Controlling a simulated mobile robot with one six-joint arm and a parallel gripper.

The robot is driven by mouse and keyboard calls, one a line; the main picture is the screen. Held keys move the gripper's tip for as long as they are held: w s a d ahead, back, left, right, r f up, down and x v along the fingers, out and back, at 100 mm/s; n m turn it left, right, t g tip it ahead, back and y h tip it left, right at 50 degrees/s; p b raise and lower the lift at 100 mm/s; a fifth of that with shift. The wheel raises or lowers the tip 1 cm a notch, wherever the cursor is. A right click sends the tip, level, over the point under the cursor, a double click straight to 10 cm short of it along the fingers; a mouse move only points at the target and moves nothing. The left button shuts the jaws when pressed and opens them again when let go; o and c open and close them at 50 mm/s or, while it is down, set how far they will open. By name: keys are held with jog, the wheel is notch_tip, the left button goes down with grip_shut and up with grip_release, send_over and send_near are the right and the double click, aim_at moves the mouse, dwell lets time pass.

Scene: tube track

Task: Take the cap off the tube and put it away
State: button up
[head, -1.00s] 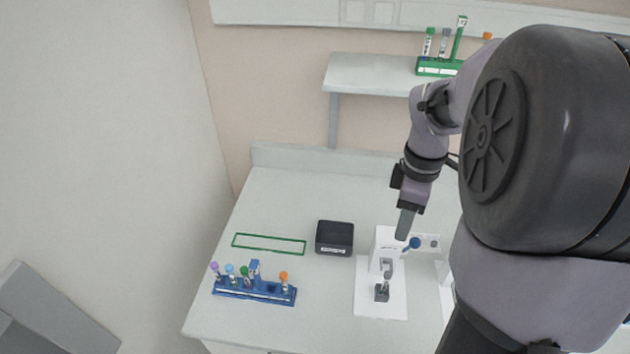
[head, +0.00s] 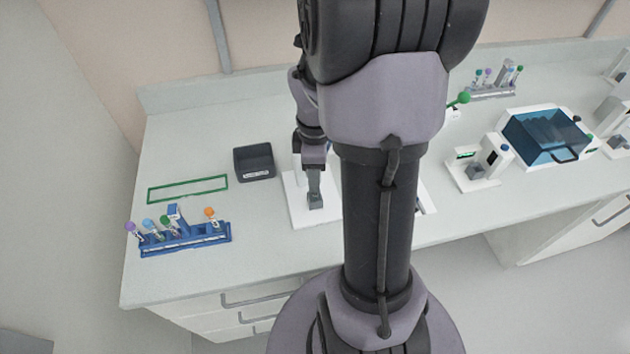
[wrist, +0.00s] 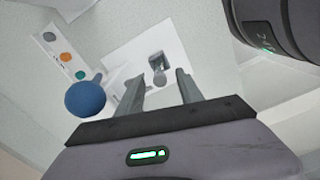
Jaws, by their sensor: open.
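A small dark grey holder (head: 315,201) stands on a white base plate (head: 298,216) on the bench. In the wrist view, a grey-topped piece that looks like a capped tube (wrist: 156,62) stands at this holder, beyond my fingertips; whether it is the tube's cap is too small to tell. My gripper (wrist: 161,76) is open, with nothing between its fingers. In the head view my gripper (head: 314,180) is just above the holder and hides most of what stands there. An open black bin (head: 254,175) with a white label stands left of the plate.
A blue rack (head: 190,240) holds tubes with purple, blue, green and orange caps. A green outlined rectangle (head: 187,189) on the bench is empty. A blue ball knob (wrist: 85,98) is close left of my fingers. Right are a device with a blue lid (head: 545,137) and more racks.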

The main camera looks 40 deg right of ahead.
jog(key=c, duration=0.9)
jog(key=shift+c, duration=0.2)
jog(key=shift+r, duration=0.1)
jog(key=shift+r+p, duration=0.3)
jog(key=shift+r, duration=0.15)
jog(key=r, duration=0.1)
jog(key=r+p, duration=0.1)
jog(key=r, duration=0.1)
jog(key=shift+s+a, duration=0.15)
jog(key=shift+s, duration=0.2)
jog(key=s+a+r, duration=0.2)
jog(key=s+a, duration=0.1)
jog(key=s, duration=0.4)
jog(key=s+a+r, duration=0.2)
jog(key=s+a, duration=0.1)
jog(key=s, duration=0.3)
jog(key=shift+s+a, duration=0.35)
